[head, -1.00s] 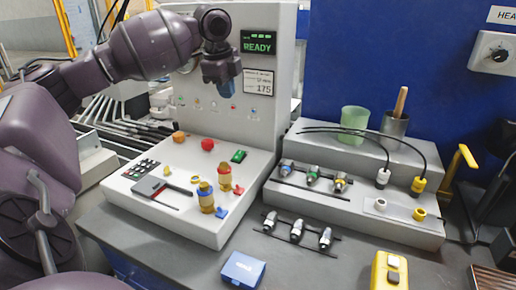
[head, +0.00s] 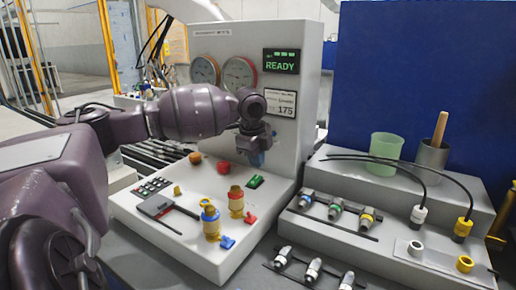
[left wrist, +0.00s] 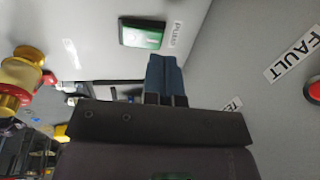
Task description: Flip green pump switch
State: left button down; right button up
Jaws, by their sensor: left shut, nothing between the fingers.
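The green pump switch (head: 255,182) sits in a dark frame on the sloped top of the white console (head: 190,255), at the foot of its upright panel. In the left wrist view the switch (left wrist: 142,34) lies beside a label reading PUMP. My left gripper (head: 257,159) is just above and behind the switch in the head view, close to the upright panel. Its blue fingers (left wrist: 162,65) are shut together and empty, apart from the switch in the picture. My right gripper is not in view.
A red button (head: 223,168) and an orange knob (head: 195,158) are left of the switch. Yellow and red valves (head: 236,203) stand in front of it. A grey stepped rack (head: 390,215) with connectors and cables is to the right. The green display (head: 281,61) reads READY.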

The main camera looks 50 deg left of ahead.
aim_at(258, 176)
pick_arm(q)
jog(key=shift+w+f+b, duration=0.2)
jog(key=shift+f, duration=0.7)
jog(key=shift+w+f+b, duration=0.15)
jog(key=shift+f+b, duration=0.05)
jog(key=shift+f, duration=0.65)
